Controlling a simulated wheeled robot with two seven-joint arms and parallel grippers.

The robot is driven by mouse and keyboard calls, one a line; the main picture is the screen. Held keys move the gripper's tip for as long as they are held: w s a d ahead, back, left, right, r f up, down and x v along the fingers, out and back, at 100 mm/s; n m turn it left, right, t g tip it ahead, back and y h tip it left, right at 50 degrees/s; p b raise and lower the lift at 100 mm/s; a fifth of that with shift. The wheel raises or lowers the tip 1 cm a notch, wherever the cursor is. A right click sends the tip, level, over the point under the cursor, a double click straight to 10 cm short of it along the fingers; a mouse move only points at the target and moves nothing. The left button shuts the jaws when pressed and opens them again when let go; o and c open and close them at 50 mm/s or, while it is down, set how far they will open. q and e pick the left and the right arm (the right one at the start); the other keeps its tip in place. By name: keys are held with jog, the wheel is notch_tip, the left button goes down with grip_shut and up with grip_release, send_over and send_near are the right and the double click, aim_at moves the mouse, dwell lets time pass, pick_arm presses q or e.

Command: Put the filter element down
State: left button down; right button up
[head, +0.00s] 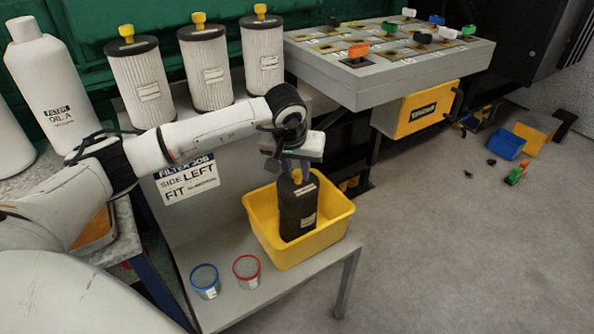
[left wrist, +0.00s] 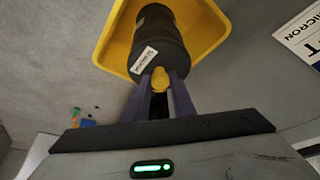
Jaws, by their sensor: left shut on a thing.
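A black filter element (head: 298,208) with pale labels stands upright inside a yellow bin (head: 328,217) on the grey bench. My left gripper (head: 292,172) is above it, shut on its top knob. In the left wrist view the gripper fingers (left wrist: 160,88) close on the yellow knob of the dark filter element (left wrist: 158,40), with the yellow bin (left wrist: 112,45) around it. Whether the element's base touches the bin floor is hidden. My right gripper is not in view.
Three white pleated filters with yellow knobs (head: 207,68) stand on the shelf behind. A blue-rimmed cup (head: 205,281) and a red-rimmed cup (head: 247,271) stand in front of the bin. A sign (head: 188,178) is at the left. Open floor (head: 450,260) lies to the right.

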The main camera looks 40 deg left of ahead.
pick_arm(q)
jog(key=c, duration=1.5)
grip_release()
jog(key=shift+f, duration=0.1)
jog(key=shift+p+v, duration=0.55)
jog(key=shift+v, duration=5.55)
jog(key=shift+d, duration=0.15)
